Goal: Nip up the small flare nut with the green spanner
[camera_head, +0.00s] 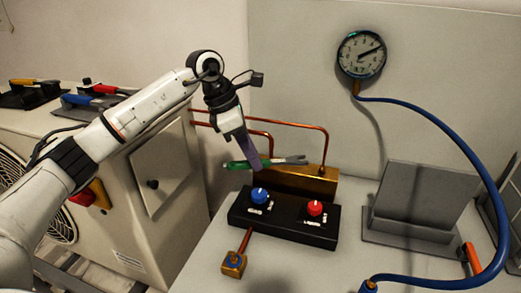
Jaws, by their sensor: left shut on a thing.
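The green spanner (288,161) lies roughly level above the back of the black valve block, its grey open end to the right and its green handle to the left. My left gripper (252,162) is shut on its handle. Copper pipes (290,124) run from the white unit and bend down to a brass block (300,182). A small fitting (321,171) at the pipe's lower end may be the small flare nut; it is too small to tell. The spanner's jaw is left of this fitting and appears apart from it. My right gripper is out of view.
A black block (285,227) carries a blue knob (260,195) and a red knob (315,208). A blue hose (445,122) loops from the gauge (361,54) down the right. A grey stand (420,200) stands right. Other tools (90,98) rest on the white unit.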

